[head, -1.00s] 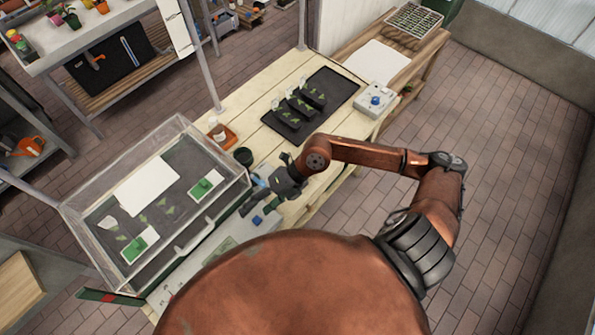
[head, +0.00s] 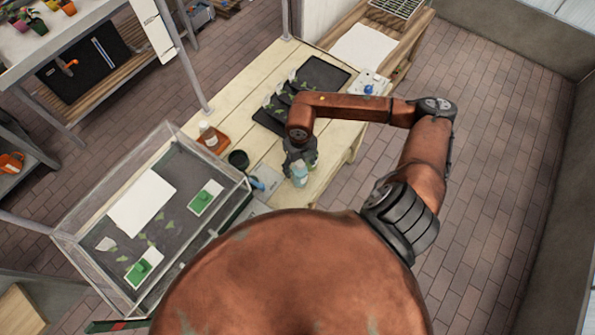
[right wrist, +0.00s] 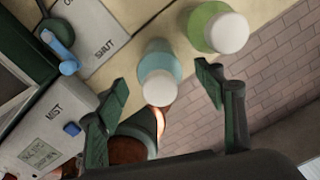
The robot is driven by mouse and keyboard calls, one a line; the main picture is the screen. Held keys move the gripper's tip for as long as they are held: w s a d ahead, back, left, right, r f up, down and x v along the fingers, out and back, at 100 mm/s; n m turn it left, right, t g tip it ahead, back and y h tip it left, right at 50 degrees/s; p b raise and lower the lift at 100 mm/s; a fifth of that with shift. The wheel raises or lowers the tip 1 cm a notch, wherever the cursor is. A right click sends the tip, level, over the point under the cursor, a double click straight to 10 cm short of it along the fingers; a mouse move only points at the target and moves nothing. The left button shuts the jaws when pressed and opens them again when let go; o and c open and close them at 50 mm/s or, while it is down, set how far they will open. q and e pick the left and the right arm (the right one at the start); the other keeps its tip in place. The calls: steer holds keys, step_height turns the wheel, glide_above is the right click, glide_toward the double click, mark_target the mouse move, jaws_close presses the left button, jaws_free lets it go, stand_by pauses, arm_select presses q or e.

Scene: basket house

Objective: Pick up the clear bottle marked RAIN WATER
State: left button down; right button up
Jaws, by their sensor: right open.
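A clear, bluish bottle with a white cap (right wrist: 158,72) stands on the pale table in the right wrist view; it also shows in the head view (head: 299,176). No label on it can be read. A green bottle with a white cap (right wrist: 212,24) stands close to its right. My right gripper (right wrist: 160,84) is open, its fingers on either side of the bluish bottle in the picture; I cannot tell if they are level with it. In the head view the right gripper (head: 300,158) hangs beside the bottles and partly hides them. My left gripper is not in view.
A clear-walled tank (head: 90,262) stands at the left. A dark cup (head: 238,160) and an orange tray with a small bottle (head: 207,134) are near it. A MIST box (right wrist: 52,122) and a SHUT plate (right wrist: 95,35) lie left of the gripper. Black trays are farther back.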

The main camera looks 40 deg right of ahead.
step_height(320, 180, down, 3)
steer(key=shift+r, duration=0.2)
step_height(320, 180, down, 2)
steer(key=shift+f, duration=0.5)
steer(key=shift+c, duration=1.4)
steer(key=c, duration=0.8)
steer(key=shift+r, duration=0.1)
steer(key=c, duration=0.4)
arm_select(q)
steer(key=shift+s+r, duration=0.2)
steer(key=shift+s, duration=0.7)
arm_select(e)
steer(key=shift+c, duration=0.2)
